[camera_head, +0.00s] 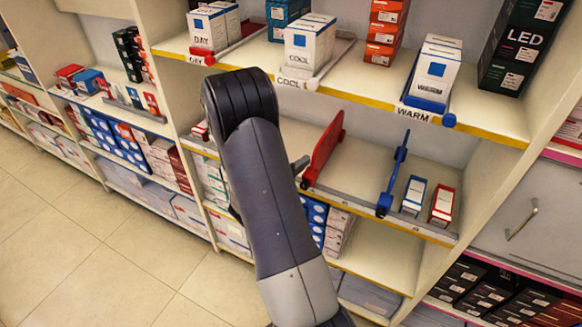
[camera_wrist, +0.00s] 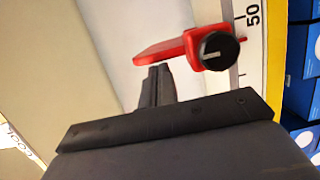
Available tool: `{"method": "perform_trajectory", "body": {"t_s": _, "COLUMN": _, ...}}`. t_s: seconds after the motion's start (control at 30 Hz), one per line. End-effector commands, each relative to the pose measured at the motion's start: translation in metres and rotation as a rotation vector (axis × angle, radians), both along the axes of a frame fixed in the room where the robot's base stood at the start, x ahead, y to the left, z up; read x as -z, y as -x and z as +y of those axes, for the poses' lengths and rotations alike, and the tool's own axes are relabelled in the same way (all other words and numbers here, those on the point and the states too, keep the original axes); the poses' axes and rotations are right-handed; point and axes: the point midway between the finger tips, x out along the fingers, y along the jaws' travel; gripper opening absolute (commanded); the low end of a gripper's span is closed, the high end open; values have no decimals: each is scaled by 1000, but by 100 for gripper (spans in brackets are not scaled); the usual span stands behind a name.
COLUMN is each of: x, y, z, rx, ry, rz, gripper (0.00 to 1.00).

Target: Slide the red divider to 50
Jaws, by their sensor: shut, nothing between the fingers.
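The red divider (camera_head: 325,150) stands upright on the middle shelf in the head view, left of a blue divider (camera_head: 393,175). In the wrist view the red divider (camera_wrist: 160,47) shows close up, with a black knob (camera_wrist: 218,48) at its front end. The printed 50 (camera_wrist: 253,15) is on the white scale strip, just beyond the knob and offset toward the top of the picture. My gripper (camera_wrist: 157,72) is shut and empty, its tips beside the red divider's body; I cannot tell whether they touch. In the head view my arm hides most of the gripper.
Two small boxes, blue-and-white (camera_head: 413,195) and red-and-white (camera_head: 442,206), stand right of the blue divider. The shelf above holds boxes and a label rail (camera_head: 380,100). Blue boxes (camera_wrist: 300,65) show beyond the yellow shelf edge (camera_wrist: 276,60) in the wrist view.

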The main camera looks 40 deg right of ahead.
Motion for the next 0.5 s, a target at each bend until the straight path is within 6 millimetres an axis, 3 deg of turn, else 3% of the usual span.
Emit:
{"method": "perform_trajectory", "body": {"t_s": 0.17, "x": 2, "y": 12, "z": -5, "rx": 1, "ry": 0, "rz": -1, "gripper": 0}}
{"method": "perform_trajectory", "body": {"t_s": 0.5, "x": 0, "y": 13, "z": -5, "rx": 0, "ry": 0, "rz": 0, "gripper": 0}}
